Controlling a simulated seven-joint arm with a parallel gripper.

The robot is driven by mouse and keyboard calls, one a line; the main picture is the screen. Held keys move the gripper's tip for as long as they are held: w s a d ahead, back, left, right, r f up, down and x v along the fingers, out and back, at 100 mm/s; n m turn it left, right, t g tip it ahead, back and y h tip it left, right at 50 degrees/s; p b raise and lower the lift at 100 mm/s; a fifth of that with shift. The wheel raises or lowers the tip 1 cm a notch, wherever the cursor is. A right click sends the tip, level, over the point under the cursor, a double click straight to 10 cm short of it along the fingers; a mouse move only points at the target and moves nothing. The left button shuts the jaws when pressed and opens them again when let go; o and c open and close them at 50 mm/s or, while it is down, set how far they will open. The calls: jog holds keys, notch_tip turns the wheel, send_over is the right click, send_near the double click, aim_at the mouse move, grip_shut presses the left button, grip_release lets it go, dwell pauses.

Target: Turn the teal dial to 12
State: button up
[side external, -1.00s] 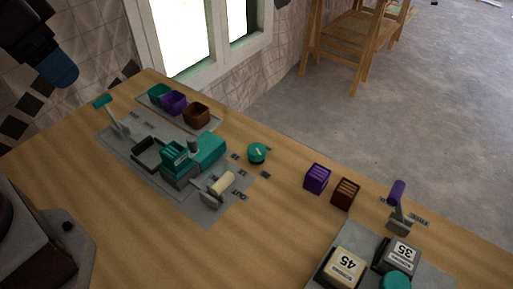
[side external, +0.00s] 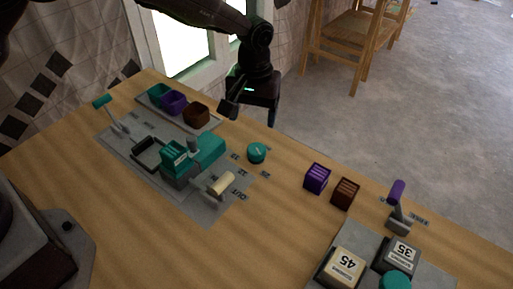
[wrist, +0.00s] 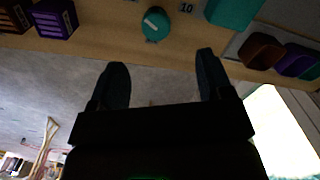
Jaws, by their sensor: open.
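The teal dial (side external: 257,152) is a small round knob with a light pointer mark, on the wooden table right of the grey panel. Small dark number labels lie around it, too small to read in the side external view. In the wrist view the dial (wrist: 155,24) is at the top, beyond my fingertips, with a label reading 10 (wrist: 186,8) to its right. My gripper (side external: 250,115) hangs above and behind the dial, near the table's far edge. In the wrist view my gripper (wrist: 160,75) has its fingers wide apart, with nothing between them.
The grey panel (side external: 205,212) carries a teal block machine and levers. A tray holds teal, purple and brown bins (side external: 172,103). Purple (side external: 317,178) and brown (side external: 344,193) blocks stand right of the dial. A purple-handled lever (side external: 398,193) and weights marked 45 (side external: 347,264) and 35 are farther right.

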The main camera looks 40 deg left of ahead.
aim_at(256, 148)
jog(key=shift+n, duration=0.7)
jog(key=f, duration=0.8)
jog(key=w+f, duration=0.1)
jog(key=f, duration=0.2)
jog(key=shift+d+f, duration=0.1)
jog(key=shift+f, duration=0.3)
jog(key=c, duration=0.9)
